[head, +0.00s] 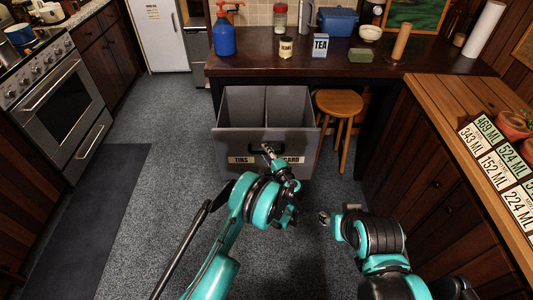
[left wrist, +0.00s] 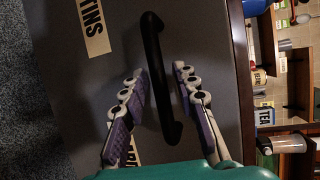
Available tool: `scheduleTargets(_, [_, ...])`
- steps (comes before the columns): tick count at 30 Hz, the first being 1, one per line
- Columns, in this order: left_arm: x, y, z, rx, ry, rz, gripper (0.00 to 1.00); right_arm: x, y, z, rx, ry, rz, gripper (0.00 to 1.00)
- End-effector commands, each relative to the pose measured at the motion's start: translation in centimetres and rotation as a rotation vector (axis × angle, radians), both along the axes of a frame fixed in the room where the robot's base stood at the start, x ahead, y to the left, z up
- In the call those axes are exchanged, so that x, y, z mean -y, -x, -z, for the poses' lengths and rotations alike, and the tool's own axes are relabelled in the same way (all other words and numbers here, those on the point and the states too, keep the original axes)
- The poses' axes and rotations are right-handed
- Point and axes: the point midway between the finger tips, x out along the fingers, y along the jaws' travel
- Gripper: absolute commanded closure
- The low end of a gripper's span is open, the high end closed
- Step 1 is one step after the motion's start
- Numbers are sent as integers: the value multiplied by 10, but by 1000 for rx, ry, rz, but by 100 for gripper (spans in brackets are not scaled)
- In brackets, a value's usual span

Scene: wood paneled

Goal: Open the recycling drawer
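The grey recycling drawer (head: 225,143) stands pulled out from under the dark counter, showing two empty-looking compartments. Its front carries labels reading TINS (head: 241,160) and CARD. The black drawer handle (left wrist: 155,75) shows in the left wrist view. My left gripper (head: 270,155) is at the drawer front. In the left wrist view its fingers (left wrist: 158,78) are spread, one on each side of the handle, with visible gaps. My right gripper (head: 325,217) hangs over the floor right of the left arm, apart from the drawer; its finger opening is too small to tell.
A wooden stool (head: 340,104) stands just right of the drawer. A wooden-topped cabinet (head: 450,100) with number cards is on the right. An oven (head: 65,105) is on the left. Grey carpet (head: 165,180) left of the drawer is clear.

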Motion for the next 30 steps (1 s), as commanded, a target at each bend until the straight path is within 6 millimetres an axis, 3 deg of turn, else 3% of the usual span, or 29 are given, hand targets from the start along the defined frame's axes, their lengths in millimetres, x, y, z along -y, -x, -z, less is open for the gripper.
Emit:
scheduleTargets(11, [3, 6, -1, 0, 0, 2, 66, 0, 0, 0, 0, 0, 0, 60])
scheduleTargets(24, [36, 84, -17, 0, 1, 3, 66, 0, 0, 0, 0, 0, 0, 60])
scheduleTargets(30, [45, 105, -21, 0, 0, 2, 66, 0, 0, 0, 0, 0, 0, 60])
